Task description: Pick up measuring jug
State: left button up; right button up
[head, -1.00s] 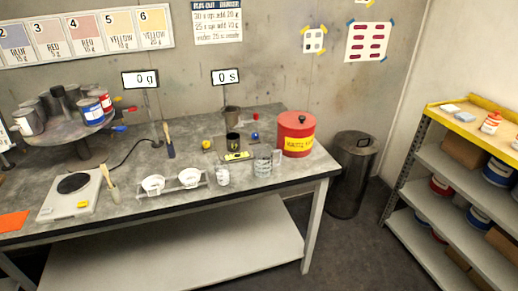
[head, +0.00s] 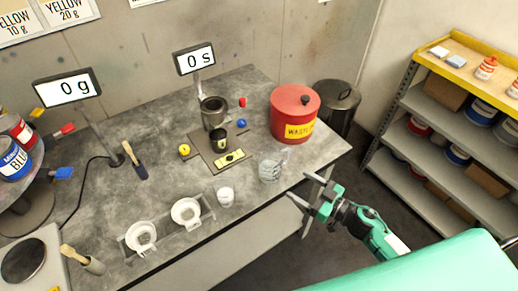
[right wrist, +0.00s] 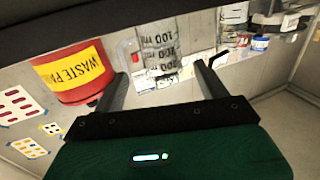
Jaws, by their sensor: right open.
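The measuring jug (head: 270,166) is a clear vessel with dark graduation marks. It stands upright on the grey workbench, near its front right edge in the head view. My right gripper (head: 298,186) is open and empty, just right of and in front of the jug, with its fingers pointing toward it. In the right wrist view the jug (right wrist: 160,50) shows beyond and between the two spread fingers (right wrist: 160,88), apart from them. My left gripper is not in view.
A red waste can (head: 293,112) stands close behind the jug. A small clear cup (head: 225,195) and white strainers (head: 186,211) on a holder are left of it. A mat with a black cup (head: 219,140) lies behind. A shelf (head: 440,120) stands at right.

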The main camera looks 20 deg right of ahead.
aim_at(279, 172)
jog(key=w+a, duration=0.1)
jog(key=w+a+r+p, duration=0.1)
jog(key=w+a, duration=0.1)
jog(key=shift+w, duration=0.15)
jog(key=p+x, duration=0.1)
jog(key=x, duration=0.2)
jog(key=shift+w+a+f, duration=0.1)
jog(key=shift+w+a, duration=0.05)
jog(key=shift+w, duration=0.15)
jog(key=shift+w+a, duration=0.2)
jog(key=shift+w, duration=0.05)
jog(key=x, duration=0.1)
jog(key=p+x, duration=0.1)
jog(key=x, duration=0.2)
jog(key=shift+w+d+f+p, duration=0.1)
jog(key=shift+f+p, duration=0.2)
jog(key=shift+p, duration=0.05)
jog(key=shift+w+a+f, duration=0.1)
jog(key=shift+w+a, duration=0.25)
jog(key=shift+w, duration=0.05)
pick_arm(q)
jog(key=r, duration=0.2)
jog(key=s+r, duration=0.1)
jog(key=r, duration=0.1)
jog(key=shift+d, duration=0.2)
pick_arm(e)
jog(key=c, duration=0.8)
